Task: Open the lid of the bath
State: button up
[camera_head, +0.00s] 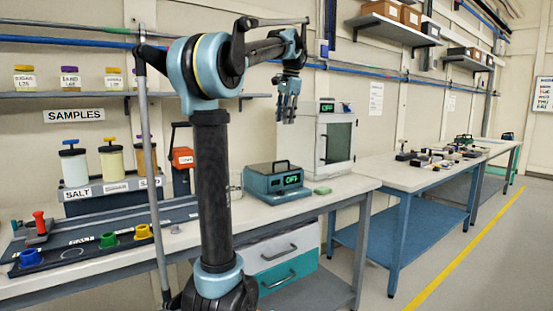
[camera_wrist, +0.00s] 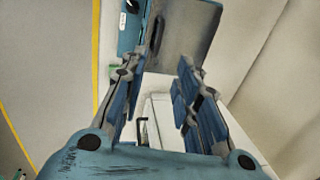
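The bath (camera_head: 275,186) is a teal-grey box on the bench in the head view, with an "OFF" display on its front. Its grey lid (camera_head: 268,170) is shut and has a dark handle (camera_head: 281,165) on top. In the wrist view the lid (camera_wrist: 188,38) fills the top middle, with its handle (camera_wrist: 156,34) beyond the fingertips and the teal front at left. My gripper (camera_head: 287,115) hangs fingers down, above and slightly right of the bath. In the wrist view my gripper (camera_wrist: 165,68) is open, with nothing between its fingers.
A white oven (camera_head: 335,140) stands right of the bath, close to my gripper. A small green block (camera_head: 322,190) lies before it. Sample jars (camera_head: 111,161) and a rack with coloured cups (camera_head: 108,240) are at left. A cluttered table (camera_head: 400,172) is at right.

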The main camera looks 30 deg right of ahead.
jog(key=w+f, duration=0.1)
jog(key=f, duration=0.4)
jog(key=w+f, duration=0.1)
jog(key=f, duration=0.5)
jog(key=w+f, duration=0.1)
jog(key=f, duration=0.4)
jog(key=shift+w+a+f, duration=0.2)
jog(key=shift+w+f, duration=0.05)
jog(key=shift+f, duration=0.15)
grip_shut()
